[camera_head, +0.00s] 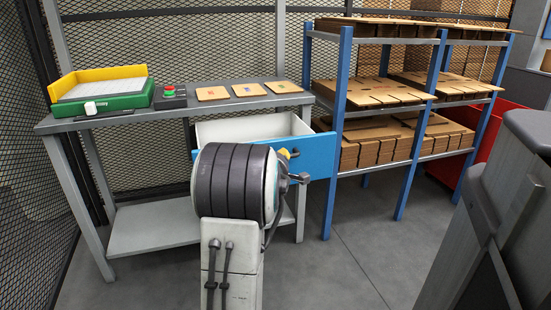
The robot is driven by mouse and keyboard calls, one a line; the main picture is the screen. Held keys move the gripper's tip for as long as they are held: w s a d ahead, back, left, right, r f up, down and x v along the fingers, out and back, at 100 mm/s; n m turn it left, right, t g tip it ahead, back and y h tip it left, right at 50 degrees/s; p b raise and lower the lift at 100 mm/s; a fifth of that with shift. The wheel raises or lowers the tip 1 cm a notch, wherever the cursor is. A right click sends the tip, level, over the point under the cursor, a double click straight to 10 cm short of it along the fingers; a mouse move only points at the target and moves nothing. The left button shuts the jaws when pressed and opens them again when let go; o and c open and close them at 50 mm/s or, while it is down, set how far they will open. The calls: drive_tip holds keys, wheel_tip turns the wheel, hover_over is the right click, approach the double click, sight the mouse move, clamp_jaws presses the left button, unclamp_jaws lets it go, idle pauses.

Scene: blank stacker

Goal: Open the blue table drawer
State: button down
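The blue drawer (317,157) is under the grey table (215,106). It stands pulled out, with its pale inside (245,129) visible between the tabletop and the blue front. My arm, with a dark ribbed joint and a white link, covers the left and middle of the drawer front. A small yellow piece (286,152) shows at the arm's upper right edge against the blue front; I cannot tell whether it is the handle. My gripper's fingers are hidden behind the arm, so any contact with the drawer does not show.
On the tabletop are a green and yellow tray (103,97), a black button box (170,96) and three tan cards (248,90). A blue-post rack (340,100) with stacked cardboard stands close right of the drawer. A grey machine (505,210) fills the right foreground. Grey floor lies between.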

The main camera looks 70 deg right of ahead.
drive_tip(key=shift+a+f, duration=0.1)
drive_tip(key=shift+f, duration=0.1)
drive_tip(key=c, duration=1.1)
unclamp_jaws()
drive_tip(key=shift+r, duration=0.15)
drive_tip(key=v, duration=1.2)
